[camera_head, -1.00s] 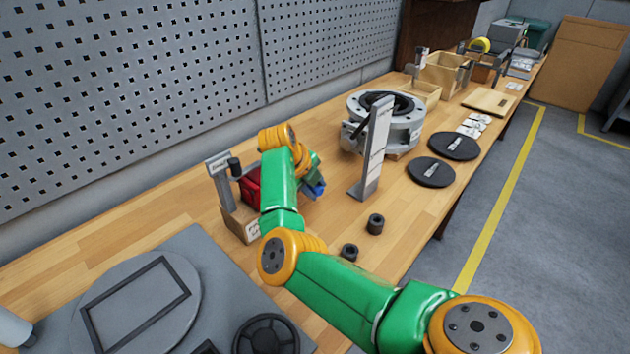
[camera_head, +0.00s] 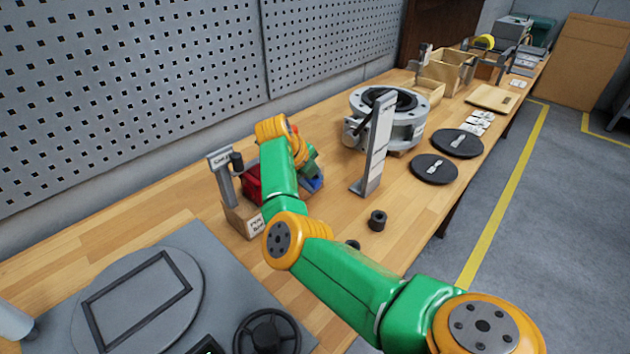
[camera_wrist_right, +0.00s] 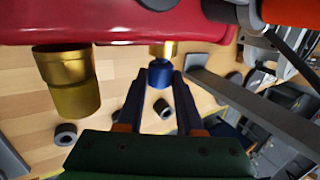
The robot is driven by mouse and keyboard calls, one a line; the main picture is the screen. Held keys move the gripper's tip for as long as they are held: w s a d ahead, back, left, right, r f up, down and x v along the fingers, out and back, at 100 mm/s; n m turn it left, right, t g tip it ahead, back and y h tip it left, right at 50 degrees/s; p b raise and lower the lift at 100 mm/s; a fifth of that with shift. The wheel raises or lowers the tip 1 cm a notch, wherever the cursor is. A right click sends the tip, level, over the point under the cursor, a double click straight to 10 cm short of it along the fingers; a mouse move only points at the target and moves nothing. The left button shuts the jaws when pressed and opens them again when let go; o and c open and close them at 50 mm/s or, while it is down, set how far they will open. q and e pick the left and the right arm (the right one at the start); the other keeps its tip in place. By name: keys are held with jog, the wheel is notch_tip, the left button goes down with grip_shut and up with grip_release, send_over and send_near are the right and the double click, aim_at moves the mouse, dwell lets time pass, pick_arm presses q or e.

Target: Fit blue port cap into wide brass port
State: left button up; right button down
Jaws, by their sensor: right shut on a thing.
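The blue port cap (camera_wrist_right: 160,73) is between the fingertips of my right gripper (camera_wrist_right: 159,84), which is shut on it. In the right wrist view a brass port (camera_wrist_right: 163,48) shows directly behind the cap, in line with it; I cannot tell whether they touch. A larger-looking brass port (camera_wrist_right: 68,82) stands to the left, apart from the gripper. Both are at the edge of the red actuator body (camera_wrist_right: 110,22). In the head view the red body (camera_head: 252,184) is partly hidden by my right arm, and the fingertips are not clear. My left gripper is not in view.
A grey upright plate (camera_head: 375,145) stands right of my right arm. A dark ring (camera_head: 377,220) lies on the bench in front of it. A grey post (camera_head: 222,178) rises left of the red body. A round flanged housing (camera_head: 415,125) sits farther back.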

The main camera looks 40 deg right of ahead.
jog(key=shift+w+b, duration=0.3)
jog(key=shift+w, duration=0.1)
jog(key=shift+c, duration=2.3)
grip_release()
jog(key=shift+a, duration=0.1)
jog(key=b+v, duration=0.1)
jog(key=v, duration=0.6)
jog(key=shift+b, duration=0.4)
